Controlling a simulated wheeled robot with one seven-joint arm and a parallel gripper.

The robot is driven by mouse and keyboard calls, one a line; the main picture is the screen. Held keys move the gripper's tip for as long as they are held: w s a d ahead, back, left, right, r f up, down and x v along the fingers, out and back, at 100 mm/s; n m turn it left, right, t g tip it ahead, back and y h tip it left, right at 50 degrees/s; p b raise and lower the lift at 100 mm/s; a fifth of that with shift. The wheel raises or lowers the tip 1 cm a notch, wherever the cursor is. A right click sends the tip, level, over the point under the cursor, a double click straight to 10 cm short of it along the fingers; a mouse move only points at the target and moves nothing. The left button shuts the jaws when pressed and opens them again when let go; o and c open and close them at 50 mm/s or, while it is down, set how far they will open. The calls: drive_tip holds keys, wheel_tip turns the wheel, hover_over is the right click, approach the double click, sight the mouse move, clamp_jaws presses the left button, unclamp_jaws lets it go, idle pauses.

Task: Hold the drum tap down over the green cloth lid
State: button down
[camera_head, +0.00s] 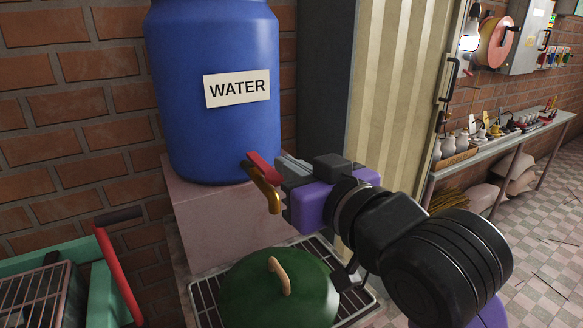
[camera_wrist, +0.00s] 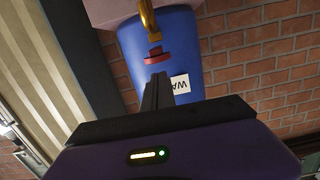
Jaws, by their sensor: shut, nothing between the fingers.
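The blue water drum (camera_head: 215,130) stands on a stone block and carries a "WATER" label. Its brass tap (camera_head: 264,188) has a red lever (camera_head: 262,166) and its spout points down above the green cloth lid (camera_head: 262,302), which has a tan loop handle. My gripper (camera_head: 284,169) is shut and empty, with its fingertips right by the red lever. In the wrist view, the closed fingers (camera_wrist: 157,90) point at the red lever (camera_wrist: 157,58) and the brass tap (camera_wrist: 150,22). I cannot tell whether the fingers touch the lever. No water shows at the spout.
The lid sits on a metal grate (camera_head: 203,297) below the tap. A green cart (camera_head: 103,280) with a red handle bar stands at left. A corrugated panel (camera_head: 395,110) stands behind my arm. A long shelf (camera_head: 490,150) with small jars runs along the right wall.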

drive_tip(key=p+v, duration=0.4)
drive_tip(key=v, duration=0.6)
drive_tip(key=shift+r+p, duration=0.35)
drive_tip(key=shift+d, duration=0.1)
